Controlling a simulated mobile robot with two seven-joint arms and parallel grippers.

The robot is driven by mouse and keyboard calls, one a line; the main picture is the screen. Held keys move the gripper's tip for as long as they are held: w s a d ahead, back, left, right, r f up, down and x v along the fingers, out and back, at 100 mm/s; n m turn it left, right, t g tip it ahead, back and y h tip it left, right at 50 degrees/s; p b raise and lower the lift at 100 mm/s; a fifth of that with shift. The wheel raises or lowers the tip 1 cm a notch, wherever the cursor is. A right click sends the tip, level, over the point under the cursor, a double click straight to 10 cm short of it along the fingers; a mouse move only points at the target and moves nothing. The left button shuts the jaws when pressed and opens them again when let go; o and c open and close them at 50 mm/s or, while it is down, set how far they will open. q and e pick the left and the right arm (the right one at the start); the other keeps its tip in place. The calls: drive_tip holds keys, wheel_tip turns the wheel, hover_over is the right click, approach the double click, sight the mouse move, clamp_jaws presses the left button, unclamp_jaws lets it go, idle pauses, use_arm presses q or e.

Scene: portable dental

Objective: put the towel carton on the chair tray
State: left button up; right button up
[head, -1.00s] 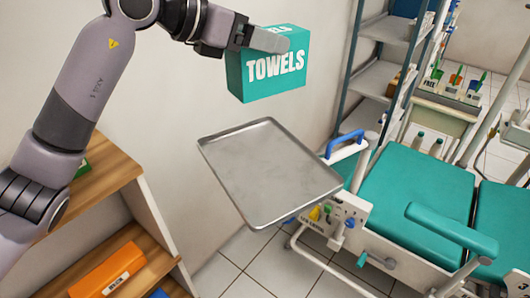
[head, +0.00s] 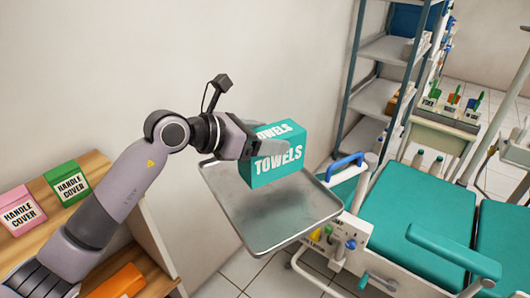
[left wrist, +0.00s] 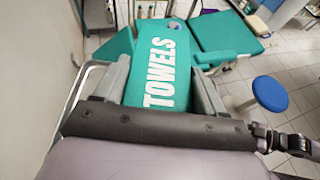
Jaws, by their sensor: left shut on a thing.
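The teal towel carton (head: 275,165), lettered TOWELS, is upright in the head view. My left gripper (head: 262,145) is shut on it from the left, with a finger across the carton. The carton also shows in the left wrist view (left wrist: 165,65) between the two fingers (left wrist: 160,92). The carton overlaps the tray's upper part in the picture. I cannot tell whether it touches the tray. My right gripper is not in view.
The teal dental chair (head: 415,205) stands right of the tray, with a blue handle (head: 340,166) by the tray edge. A wooden shelf (head: 95,225) at left holds a pink box (head: 20,210) and a green box (head: 68,184). A metal rack (head: 385,50) stands behind.

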sight(258, 172)
use_arm(q)
wheel_tip(258, 172, down, 4)
drive_tip(key=shift+f, duration=0.1)
drive_tip(key=shift+f, duration=0.15)
drive_tip(key=o, duration=1.2)
drive_tip(key=shift+c, duration=0.2)
